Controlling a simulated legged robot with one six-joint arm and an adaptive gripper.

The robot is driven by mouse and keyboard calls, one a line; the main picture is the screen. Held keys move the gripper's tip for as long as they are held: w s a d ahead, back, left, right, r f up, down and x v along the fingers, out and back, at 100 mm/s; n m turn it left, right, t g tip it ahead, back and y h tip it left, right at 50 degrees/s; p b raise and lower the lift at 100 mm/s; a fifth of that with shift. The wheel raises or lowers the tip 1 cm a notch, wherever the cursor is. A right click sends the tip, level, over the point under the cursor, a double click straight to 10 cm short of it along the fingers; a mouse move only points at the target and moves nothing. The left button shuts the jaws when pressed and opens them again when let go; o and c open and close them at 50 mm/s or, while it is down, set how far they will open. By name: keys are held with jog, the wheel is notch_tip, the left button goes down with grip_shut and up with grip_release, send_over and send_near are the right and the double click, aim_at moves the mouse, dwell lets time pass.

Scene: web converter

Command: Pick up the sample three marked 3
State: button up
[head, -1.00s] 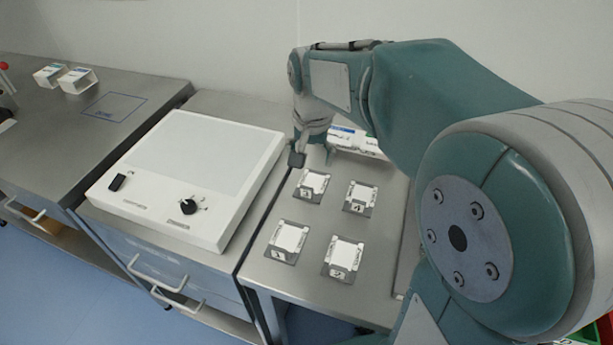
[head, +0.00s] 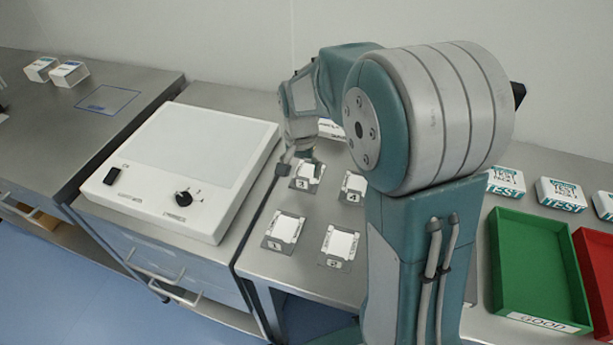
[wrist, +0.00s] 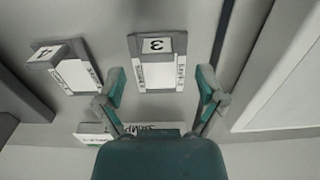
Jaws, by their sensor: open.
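Sample three (head: 308,174), a white block marked 3 on a dark base, sits on the steel table at the back left of a group of four similar samples. In the wrist view sample three (wrist: 158,72) lies ahead of the fingers, slightly left of the middle between them, with its 3 upside down. My gripper (head: 299,168) is just over the near left side of sample three in the head view. In the wrist view my gripper (wrist: 160,92) has its two fingers spread wide, with nothing between the tips. I cannot tell the exact height above the sample.
Sample 4 (head: 354,186) is right of sample three; samples 1 (head: 284,230) and 2 (head: 340,245) are nearer. A white panel device (head: 190,160) stands left. A green tray (head: 535,265), red tray (head: 597,270) and TEST boxes (head: 505,182) are right.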

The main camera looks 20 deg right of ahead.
aim_at(302, 177)
notch_tip(302, 177, down, 3)
jog(key=shift+d+f, duration=0.1)
jog(key=shift+f, duration=0.1)
jog(key=c, duration=1.2)
jog(key=shift+r, duration=0.1)
jog(key=shift+r, duration=0.2)
jog(key=r, duration=0.3)
jog(key=shift+s+r, duration=0.1)
jog(key=shift+s, duration=0.15)
jog(key=s+r, duration=0.3)
jog(key=s, duration=0.1)
jog(key=s+r, duration=0.3)
jog(key=s, duration=0.2)
jog(key=s+r, duration=0.3)
jog(key=s, duration=0.1)
jog(key=shift+s+a+r, duration=0.1)
jog(key=shift+s+a, duration=0.15)
jog(key=shift+s, duration=0.15)
